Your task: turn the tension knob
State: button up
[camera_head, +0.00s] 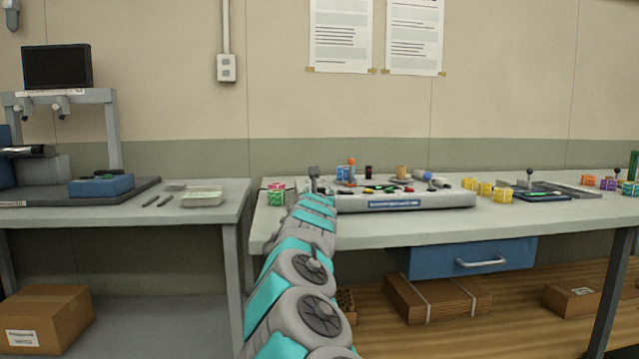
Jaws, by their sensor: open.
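The web rewinder appears to be the low grey unit (440,200) with a blue label on its front, on the right-hand table. Small rollers, spools and coloured controls sit on top of it. Which of these is the tension knob is too small to tell. An orange-topped post (352,170) stands at the unit's back left. My arm reaches up from the bottom middle, and my gripper (314,180) is at its far end, by the unit's left end. It is open, seen small and from behind; my arm hides part of the unit's left side. No contact can be made out.
Yellow blocks (485,189) and a dark blue tray (541,196) lie right of the unit. Pink and green blocks (276,194) sit left of my arm. A blue drawer (471,258) hangs under the table. The front tabletop (420,228) is clear.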

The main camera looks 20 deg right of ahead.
aim_at(320, 190)
jog(key=shift+p+x, duration=0.8)
jog(key=shift+p, duration=0.05)
jog(key=shift+w+d+r+p, duration=0.2)
jog(key=shift+w+d+p, duration=0.05)
jog(key=shift+w+p, duration=0.3)
jog(key=shift+w+d+f+p, duration=0.2)
jog(key=shift+w+d+p, duration=0.1)
jog(key=shift+w+p, duration=0.25)
jog(key=shift+c, duration=0.2)
grip_shut()
